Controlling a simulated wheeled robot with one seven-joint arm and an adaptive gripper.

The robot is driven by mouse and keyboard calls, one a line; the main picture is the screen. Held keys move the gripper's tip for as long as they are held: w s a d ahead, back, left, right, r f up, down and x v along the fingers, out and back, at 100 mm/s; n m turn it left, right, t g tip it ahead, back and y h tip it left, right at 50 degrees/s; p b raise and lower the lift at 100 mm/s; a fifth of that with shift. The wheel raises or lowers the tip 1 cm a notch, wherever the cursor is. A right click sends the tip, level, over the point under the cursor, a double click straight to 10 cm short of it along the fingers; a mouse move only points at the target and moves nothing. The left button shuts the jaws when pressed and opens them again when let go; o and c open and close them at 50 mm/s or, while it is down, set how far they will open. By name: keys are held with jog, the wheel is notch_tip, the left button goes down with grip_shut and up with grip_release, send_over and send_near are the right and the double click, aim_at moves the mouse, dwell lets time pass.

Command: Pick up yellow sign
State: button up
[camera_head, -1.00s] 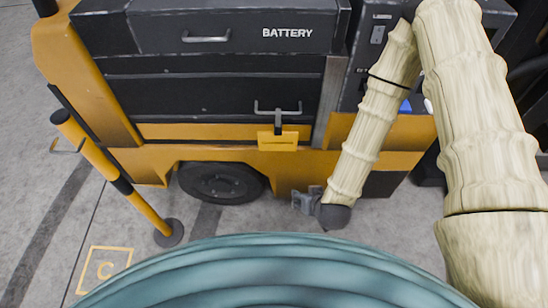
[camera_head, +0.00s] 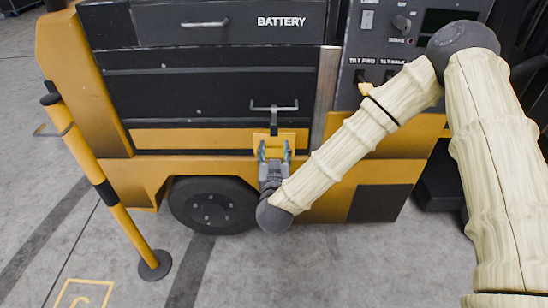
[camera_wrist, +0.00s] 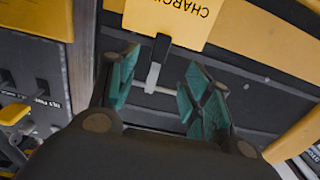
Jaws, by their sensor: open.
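The yellow sign (camera_head: 275,139) hangs by a black strap from a metal handle (camera_head: 274,108) on the front of the black and yellow cart. In the wrist view the sign (camera_wrist: 172,18) shows upside down at the top, with lettering that begins "CHARG"; part of it is cut off by the frame. My gripper (camera_head: 274,151) is open, in front of the sign's lower part in the head view. In the wrist view its teal fingers (camera_wrist: 163,75) are spread on either side of the strap and handle. I cannot tell whether they touch the sign.
The cart has a drawer marked "BATTERY" (camera_head: 235,22), a switch panel (camera_head: 390,45) and a black wheel (camera_head: 212,205). A yellow post (camera_head: 120,212) on a round base stands at the left. Grey floor (camera_head: 250,275) lies clear in front.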

aim_at(274, 129)
jog(key=w, duration=0.5)
jog(key=shift+w+a+r, duration=0.15)
jog(key=shift+w+a, duration=0.05)
jog(key=shift+w, duration=0.05)
jog(key=shift+w+d+r+b, duration=0.1)
jog(key=shift+w+b, duration=0.15)
jog(key=shift+w, duration=1.1)
jog(key=shift+w+d+r+b, duration=0.1)
jog(key=shift+w+b, duration=0.15)
jog(key=shift+w, duration=1.1)
jog(key=shift+c, duration=0.4)
grip_shut()
